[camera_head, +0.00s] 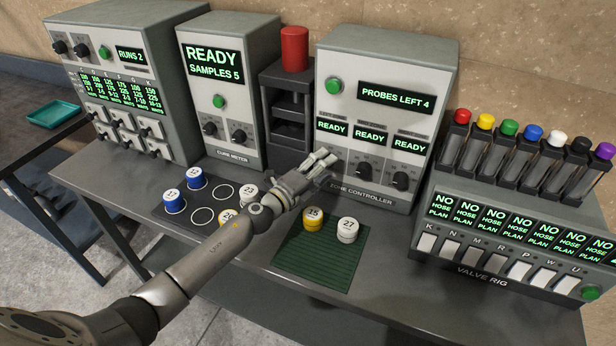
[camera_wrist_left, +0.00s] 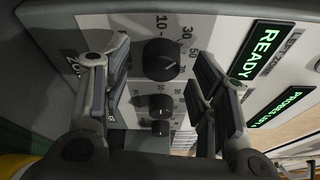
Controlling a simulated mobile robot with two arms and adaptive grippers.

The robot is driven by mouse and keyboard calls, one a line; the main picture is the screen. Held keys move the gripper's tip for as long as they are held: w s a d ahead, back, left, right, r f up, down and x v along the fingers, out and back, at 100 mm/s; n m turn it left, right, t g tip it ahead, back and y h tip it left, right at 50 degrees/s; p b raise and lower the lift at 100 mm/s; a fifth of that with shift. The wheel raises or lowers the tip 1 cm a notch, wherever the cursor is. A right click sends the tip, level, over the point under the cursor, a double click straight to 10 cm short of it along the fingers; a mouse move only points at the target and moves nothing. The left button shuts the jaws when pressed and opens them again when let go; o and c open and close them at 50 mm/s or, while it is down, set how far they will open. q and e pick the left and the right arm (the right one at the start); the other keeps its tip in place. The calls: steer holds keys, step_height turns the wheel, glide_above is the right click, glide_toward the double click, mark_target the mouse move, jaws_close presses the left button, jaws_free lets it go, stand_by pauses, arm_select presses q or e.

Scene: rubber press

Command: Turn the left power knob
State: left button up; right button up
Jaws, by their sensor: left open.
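The zone controller (camera_head: 385,110) stands at the back of the bench, with a row of dark knobs low on its front. My left gripper (camera_head: 323,160) is at the lower left of that front, over the left power knob, which it largely hides in the head view. In the left wrist view the left power knob (camera_wrist_left: 161,60) is black, with a pale pointer line and a number scale around it. My left gripper (camera_wrist_left: 163,68) is open there, a finger on each side of the knob with visible gaps. My right gripper is not in view.
The middle knob (camera_head: 365,169) and right knob (camera_head: 401,181) sit to the right of my gripper. A dark rack with a red cylinder (camera_head: 294,48) stands left of the controller. A green mat (camera_head: 315,262) with yellow and white pucks lies in front. The valve rig (camera_head: 500,225) stands right.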

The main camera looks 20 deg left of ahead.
arm_select(q)
steer(key=v, duration=1.1)
steer(key=shift+s, duration=0.15)
steer(key=shift+a, duration=0.1)
stand_by(1.9)
